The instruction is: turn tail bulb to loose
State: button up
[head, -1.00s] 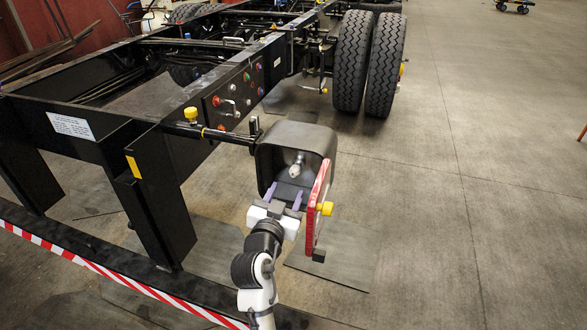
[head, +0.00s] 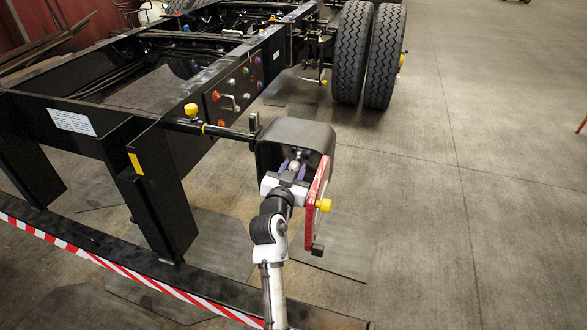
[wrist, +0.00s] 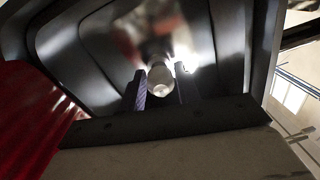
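The tail bulb (wrist: 160,80) is a pale rounded bulb at the back of the dark lamp housing. In the head view the bulb (head: 295,165) shows partly between the fingers. The lamp housing (head: 300,133) is a black open box on the end of a bar, with its red lens cover (head: 316,203) swung open at the right. My gripper (head: 293,163) reaches into the housing with its two purple fingers apart. In the wrist view the fingers of my gripper (wrist: 160,85) stand on either side of the bulb, with a gap visible at least on the left. Contact is not visible.
The open red cover (wrist: 35,110) is close at the left in the wrist view. The housing walls surround the fingers. A black chassis frame (head: 150,180) stands to the left, with red-white tape (head: 130,283) below. The floor at the right is clear.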

jog(key=c, duration=0.5)
jog(key=n+p, duration=0.2)
jog(key=n, duration=0.2)
jog(key=shift+r+n, duration=0.1)
jog(key=shift+n, duration=0.3)
jog(key=n+p, duration=0.2)
jog(key=n, duration=0.3)
jog(key=shift+n, duration=0.3)
jog(key=o, duration=0.9)
jog(key=shift+o, duration=0.2)
